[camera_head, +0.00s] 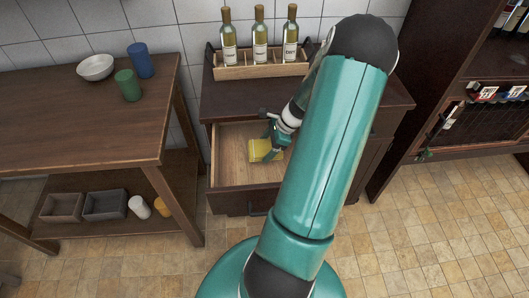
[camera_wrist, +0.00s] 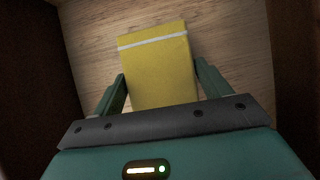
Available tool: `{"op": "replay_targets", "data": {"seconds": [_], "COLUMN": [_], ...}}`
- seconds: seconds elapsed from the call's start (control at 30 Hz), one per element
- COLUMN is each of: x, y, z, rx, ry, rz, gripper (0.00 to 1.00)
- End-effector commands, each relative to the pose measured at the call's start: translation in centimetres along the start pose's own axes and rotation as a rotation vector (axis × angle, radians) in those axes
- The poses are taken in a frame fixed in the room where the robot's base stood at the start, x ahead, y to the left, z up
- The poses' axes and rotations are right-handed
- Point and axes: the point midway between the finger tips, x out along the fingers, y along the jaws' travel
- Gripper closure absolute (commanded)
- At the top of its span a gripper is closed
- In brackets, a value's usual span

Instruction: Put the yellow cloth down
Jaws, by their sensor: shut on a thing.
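The yellow cloth (camera_head: 262,149) is a flat folded piece in the open drawer (camera_head: 228,163) of the dark cabinet. My gripper (camera_head: 272,143) reaches down into that drawer, at the cloth. In the wrist view the cloth (camera_wrist: 157,62) has a pale stripe near its far end, and the drawer's wooden floor shows behind it. The fingers of my gripper (camera_wrist: 162,92) stand on both sides of the cloth's near end and are shut on it. I cannot tell whether the cloth touches the drawer floor.
A wooden rack (camera_head: 262,70) with three bottles stands on the cabinet top. At left, a table (camera_head: 75,115) bears a white bowl (camera_head: 95,67), a blue cup (camera_head: 141,60) and a green cup (camera_head: 128,85). A dark shelf unit (camera_head: 430,90) stands at right. The rest of the drawer looks empty.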

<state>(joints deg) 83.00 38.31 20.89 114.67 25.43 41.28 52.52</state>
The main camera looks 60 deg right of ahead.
Motion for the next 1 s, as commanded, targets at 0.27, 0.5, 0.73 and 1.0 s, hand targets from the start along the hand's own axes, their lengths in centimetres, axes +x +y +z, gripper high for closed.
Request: {"op": "replay_targets", "data": {"seconds": [0.27,0.5,0.73,1.0], "x": [3.2,4.1,4.3,4.4], "y": [-0.5,-0.5,-0.5,-0.4], "z": [-0.9,-1.4,-1.5,-1.6], "rx": [0.002,-0.001,0.0,0.001], "ry": [-0.002,0.001,0.0,0.0], "rz": [0.0,-0.002,-0.001,0.0], "gripper": [0.56,0.56,0.56,0.14]}}
